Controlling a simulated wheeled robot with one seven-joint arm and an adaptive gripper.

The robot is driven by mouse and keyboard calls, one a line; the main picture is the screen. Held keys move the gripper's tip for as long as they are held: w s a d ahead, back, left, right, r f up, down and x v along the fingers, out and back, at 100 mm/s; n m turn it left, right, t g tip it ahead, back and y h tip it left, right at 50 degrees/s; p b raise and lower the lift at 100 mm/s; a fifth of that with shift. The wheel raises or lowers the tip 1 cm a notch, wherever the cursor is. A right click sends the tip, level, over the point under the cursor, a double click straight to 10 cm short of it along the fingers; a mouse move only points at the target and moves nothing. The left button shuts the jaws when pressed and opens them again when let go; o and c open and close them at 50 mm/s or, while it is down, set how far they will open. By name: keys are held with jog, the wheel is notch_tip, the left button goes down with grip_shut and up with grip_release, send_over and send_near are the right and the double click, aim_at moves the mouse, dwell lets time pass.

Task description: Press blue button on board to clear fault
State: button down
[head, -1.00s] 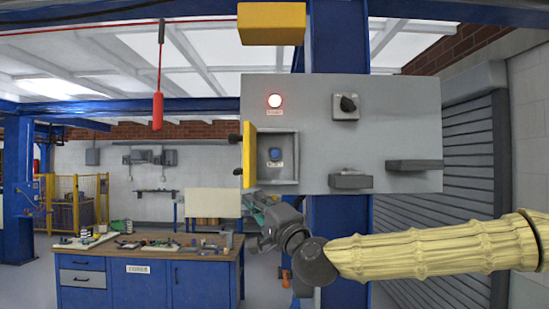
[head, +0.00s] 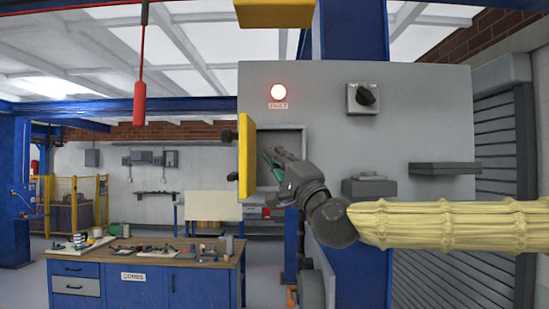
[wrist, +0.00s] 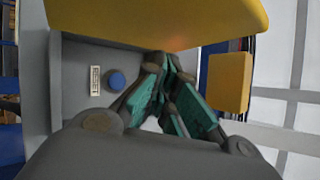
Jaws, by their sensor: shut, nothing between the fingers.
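The grey board (head: 420,110) hangs on a blue column, with a lit red fault lamp (head: 278,92) at its upper left. A recessed box (head: 285,138) on the board has its yellow door (head: 247,158) swung open. The blue button (wrist: 116,81) shows inside the box in the wrist view, beside a small white label (wrist: 95,80). In the head view my gripper hides the button. My gripper (head: 268,153) is shut and empty, at the box opening. In the wrist view its fingertips (wrist: 168,62) are right of the button and appear apart from it.
A rotary switch (head: 365,97) and two grey ledges, one small (head: 368,187) and one longer (head: 441,168), stick out from the board. The open yellow door stands close beside my gripper. A workbench (head: 140,275) with loose parts stands at the left.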

jog(key=w+p, duration=0.1)
jog(key=w, duration=0.8)
dwell(0.8)
jog(key=shift+r, duration=0.1)
